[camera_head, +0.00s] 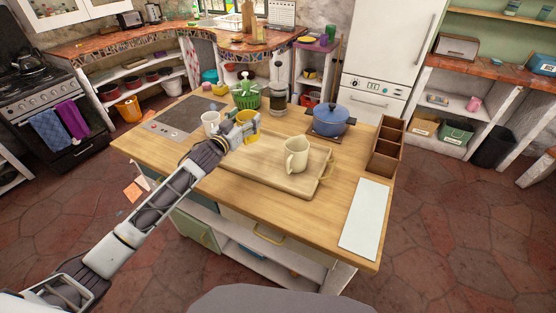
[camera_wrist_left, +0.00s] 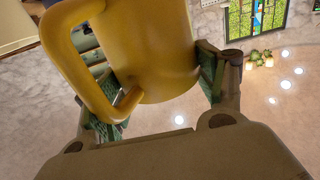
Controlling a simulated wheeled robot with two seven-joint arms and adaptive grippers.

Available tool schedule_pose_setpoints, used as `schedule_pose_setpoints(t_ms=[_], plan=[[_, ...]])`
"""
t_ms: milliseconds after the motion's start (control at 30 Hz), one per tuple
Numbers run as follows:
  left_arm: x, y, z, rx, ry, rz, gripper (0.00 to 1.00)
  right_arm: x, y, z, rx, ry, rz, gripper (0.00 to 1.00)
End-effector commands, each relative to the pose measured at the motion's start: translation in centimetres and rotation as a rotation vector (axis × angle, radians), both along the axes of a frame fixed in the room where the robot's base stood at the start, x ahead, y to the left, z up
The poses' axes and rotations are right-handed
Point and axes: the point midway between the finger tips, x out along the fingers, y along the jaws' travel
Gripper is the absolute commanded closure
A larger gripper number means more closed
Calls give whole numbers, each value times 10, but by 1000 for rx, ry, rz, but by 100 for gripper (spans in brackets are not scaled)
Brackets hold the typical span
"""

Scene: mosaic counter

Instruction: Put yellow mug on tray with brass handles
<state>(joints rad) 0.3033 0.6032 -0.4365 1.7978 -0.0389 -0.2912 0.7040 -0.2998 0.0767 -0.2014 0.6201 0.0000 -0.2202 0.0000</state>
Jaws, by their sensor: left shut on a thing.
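My left gripper (camera_head: 241,132) is shut on the yellow mug (camera_head: 247,118), near the far left end of the tray. In the left wrist view the yellow mug (camera_wrist_left: 160,45) sits between the two fingers (camera_wrist_left: 165,90), with its handle toward the left. The wooden tray with brass handles (camera_head: 256,181) lies on the island counter, and a brass handle shows at its right end. A cream mug (camera_head: 296,155) stands on the tray's right part. The gripper hides part of the tray's far left side, and I cannot tell the height of the yellow mug above it. My right gripper is not in view.
A white mug (camera_head: 211,121) stands left of the gripper. A green basket (camera_head: 246,95), a French press (camera_head: 279,96) and a blue pot (camera_head: 328,120) stand behind. A wooden divided box (camera_head: 386,148) and a white board (camera_head: 364,218) are at right. The tray's middle is bare.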

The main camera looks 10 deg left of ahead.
Motion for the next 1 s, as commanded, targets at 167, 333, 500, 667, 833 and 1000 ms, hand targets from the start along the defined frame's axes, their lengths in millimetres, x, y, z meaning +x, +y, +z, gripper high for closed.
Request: schedule_pose_setpoints(t_ms=[167,333,500,667,833,1000], plan=[[0,-1,3,-1,-4,-5,90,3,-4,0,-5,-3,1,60],[0,-1,3,-1,-4,-5,90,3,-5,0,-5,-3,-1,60],[0,-1,-1,-2,-3,-4,90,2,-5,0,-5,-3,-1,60],[0,-2,-17,-3,-1,-4,90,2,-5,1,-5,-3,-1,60],[0,-2,-40,-3,-2,-4,90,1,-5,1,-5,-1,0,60],[0,-1,-56,-2,-4,-4,90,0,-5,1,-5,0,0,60]])
